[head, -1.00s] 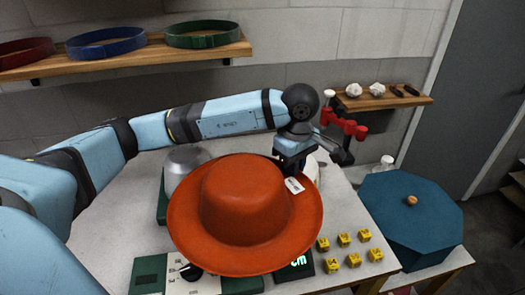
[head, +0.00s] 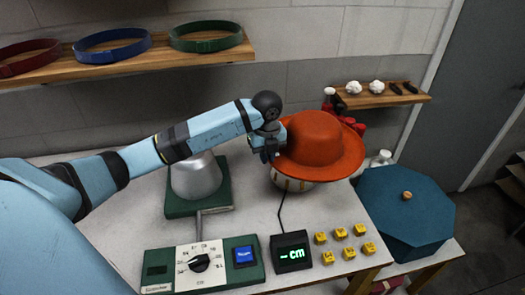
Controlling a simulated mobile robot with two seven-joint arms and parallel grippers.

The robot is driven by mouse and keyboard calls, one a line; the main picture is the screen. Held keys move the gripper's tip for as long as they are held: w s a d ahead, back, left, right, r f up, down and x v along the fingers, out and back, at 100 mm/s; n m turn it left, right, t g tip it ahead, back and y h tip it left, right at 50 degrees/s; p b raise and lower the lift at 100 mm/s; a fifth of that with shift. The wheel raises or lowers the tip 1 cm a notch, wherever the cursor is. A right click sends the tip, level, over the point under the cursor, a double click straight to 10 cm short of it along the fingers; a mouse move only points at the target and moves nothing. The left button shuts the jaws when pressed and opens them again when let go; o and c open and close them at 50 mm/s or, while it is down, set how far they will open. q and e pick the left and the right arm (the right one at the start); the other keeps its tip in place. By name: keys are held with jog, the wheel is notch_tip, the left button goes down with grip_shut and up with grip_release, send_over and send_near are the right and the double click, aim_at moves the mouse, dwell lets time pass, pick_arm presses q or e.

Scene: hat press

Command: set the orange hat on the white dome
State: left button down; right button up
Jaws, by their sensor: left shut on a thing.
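The orange hat (head: 314,139) is over the white dome (head: 290,184), crown up and slightly tilted. Only a low strip of the dome shows below the brim; its top is hidden. I cannot tell whether the hat rests on it or is held just above. My left gripper (head: 277,147) is shut on the left side of the hat's brim. My right gripper is not in view.
A grey metal dome (head: 196,176) on a green base stands left of the hat. In front are a control panel (head: 200,263), a small display (head: 291,252) and several yellow blocks (head: 341,233). A blue octagonal box (head: 405,215) stands at the right. The table's middle is clear.

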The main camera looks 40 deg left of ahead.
pick_arm(q)
jog(key=a+n, duration=0.1)
jog(key=n, duration=0.2)
jog(key=b, duration=0.8)
send_over(263, 195)
notch_tip(263, 195, down, 13)
jog(key=shift+s+f, duration=0.1)
jog(key=shift+f, duration=0.4)
jog(key=shift+f+b, duration=0.35)
jog(key=shift+b, duration=0.05)
jog(key=shift+f, duration=0.5)
jog(key=c, duration=1.1)
grip_release()
jog(key=shift+c, duration=0.2)
